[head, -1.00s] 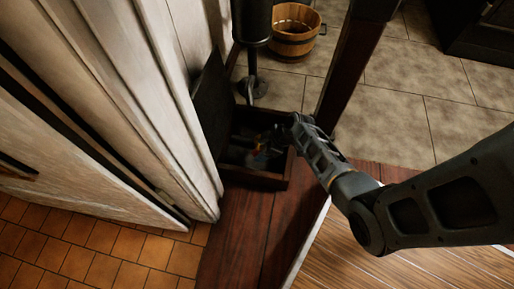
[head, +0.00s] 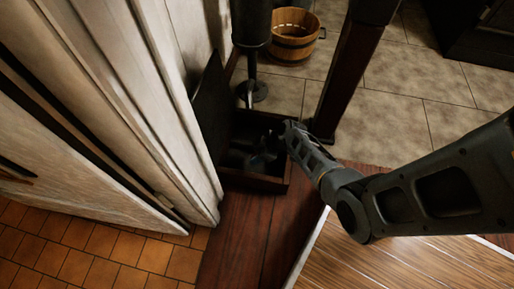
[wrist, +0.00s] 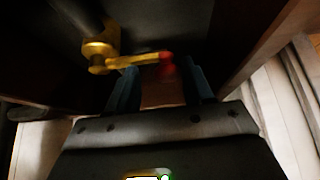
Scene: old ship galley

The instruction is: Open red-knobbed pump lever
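In the wrist view a brass lever (wrist: 140,60) reaches right from a brass fitting (wrist: 98,52) and ends in a red knob (wrist: 167,66). My gripper (wrist: 162,72) is open, with its two bluish fingers apart on either side of the knob. The knob shows at the gap near the fingertips; I cannot tell whether either finger touches it. In the head view my gripper (head: 262,158) is down inside a dark open box, and the lever cannot be made out there.
The dark wooden box (head: 255,183) has its lid (head: 210,108) standing open on the left, close to a pale panelled wall (head: 150,90). A dark post (head: 345,80) stands behind my arm. A wooden bucket (head: 293,38) sits on the tiles behind. Box walls limit side room.

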